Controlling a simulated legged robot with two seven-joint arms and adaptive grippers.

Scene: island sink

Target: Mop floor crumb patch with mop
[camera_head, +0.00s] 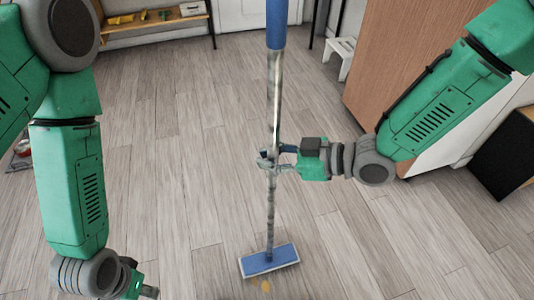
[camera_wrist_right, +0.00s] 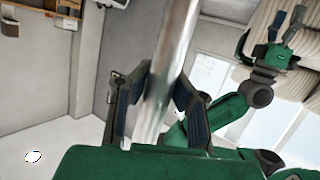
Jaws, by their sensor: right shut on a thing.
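The mop (camera_head: 272,110) stands nearly upright in the head view, with a metal pole, a blue upper grip and a flat blue head (camera_head: 268,261) on the floor. A small yellowish crumb patch (camera_head: 265,286) lies just in front of the mop head; part of it may be hidden under the head. My right gripper (camera_head: 268,160) is shut on the middle of the pole. In the right wrist view the pole (camera_wrist_right: 168,75) runs between its two fingers. My left gripper (camera_head: 146,291) is low at the left, empty; its spread fingers show in the right wrist view (camera_wrist_right: 284,25).
A low wooden bench (camera_head: 155,24) and a white step stool (camera_head: 341,55) stand at the back. The plank floor (camera_head: 180,130) is clear around the mop.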

